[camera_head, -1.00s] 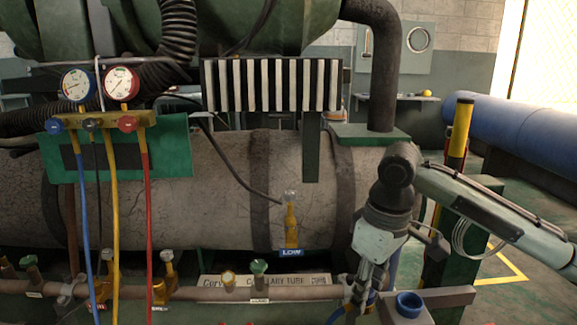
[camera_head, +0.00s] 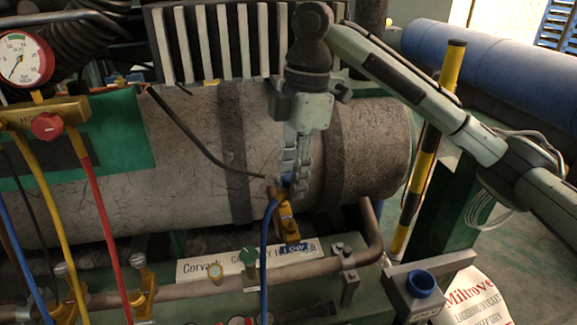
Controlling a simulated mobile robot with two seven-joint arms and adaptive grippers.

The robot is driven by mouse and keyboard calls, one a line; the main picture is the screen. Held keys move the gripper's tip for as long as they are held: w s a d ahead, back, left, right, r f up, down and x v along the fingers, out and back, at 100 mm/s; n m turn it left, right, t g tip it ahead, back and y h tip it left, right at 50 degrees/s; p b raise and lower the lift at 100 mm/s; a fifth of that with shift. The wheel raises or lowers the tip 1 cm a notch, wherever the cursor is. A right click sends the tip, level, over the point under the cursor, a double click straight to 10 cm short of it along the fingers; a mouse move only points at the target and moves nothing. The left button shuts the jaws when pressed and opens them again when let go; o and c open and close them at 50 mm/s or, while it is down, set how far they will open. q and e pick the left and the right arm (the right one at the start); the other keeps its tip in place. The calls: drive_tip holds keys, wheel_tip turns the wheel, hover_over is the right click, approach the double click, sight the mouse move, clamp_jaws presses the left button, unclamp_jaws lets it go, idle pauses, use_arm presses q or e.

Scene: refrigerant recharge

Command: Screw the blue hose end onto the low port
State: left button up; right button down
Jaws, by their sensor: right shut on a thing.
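My right gripper (camera_head: 286,180) points down in front of the grey tank and is shut on the blue hose end (camera_head: 284,182), which its fingers mostly cover. The blue hose (camera_head: 265,245) hangs from there down past the bottom edge. The brass low port (camera_head: 288,222) stands just below the fingers, with a blue label (camera_head: 312,246) at its foot. The hose end is at the top of the port; I cannot tell whether they touch. My left gripper is out of view.
The gauge manifold (camera_head: 45,118) with yellow and red hoses is at the left. A dark thin tube (camera_head: 205,150) ends close to the gripper. A pipe (camera_head: 190,296) with a green-capped valve (camera_head: 250,256) runs below.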

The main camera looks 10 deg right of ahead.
sight(291, 221)
drive_tip(key=shift+f, duration=2.55)
drive_tip(key=shift+f, duration=1.05)
drive_tip(key=m, duration=0.3)
drive_tip(key=shift+m, duration=0.3)
drive_tip(key=m, duration=0.2)
drive_tip(key=shift+m+t, duration=0.3)
drive_tip(key=shift+t, duration=0.1)
drive_tip(key=shift+m, duration=0.5)
drive_tip(key=m, duration=0.3)
drive_tip(key=shift+m, duration=0.3)
drive_tip(key=shift+f, duration=0.1)
